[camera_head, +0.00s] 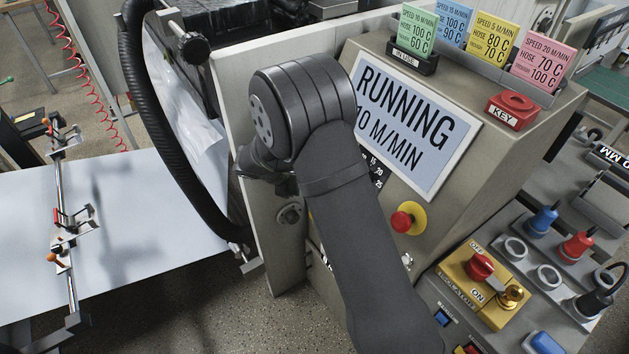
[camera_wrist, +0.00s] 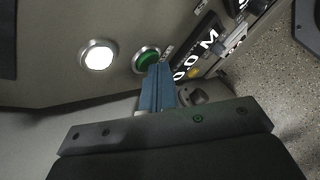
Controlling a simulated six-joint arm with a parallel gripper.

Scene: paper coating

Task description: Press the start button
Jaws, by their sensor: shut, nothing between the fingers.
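A round green button (camera_wrist: 147,60) in a metal ring is on the grey machine panel in the wrist view; it fits the start button. My gripper (camera_wrist: 160,70) is shut and empty, its two blue fingers together. The fingertips overlap the lower right edge of the green button's ring; I cannot tell whether they touch it. A lit white round button (camera_wrist: 98,57) is to its left. In the head view my arm hides the green button and my fingers. The machine's screen (camera_head: 413,130) reads "RUNNING 10 M/MIN".
A red emergency knob (camera_head: 403,220) on yellow sits below the screen. A red key holder (camera_head: 512,110) and coloured speed cards (camera_head: 544,62) are on top of the console. A yellow switch box (camera_head: 470,295) stands at lower right. A pale sheet (camera_head: 120,220) lies at left.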

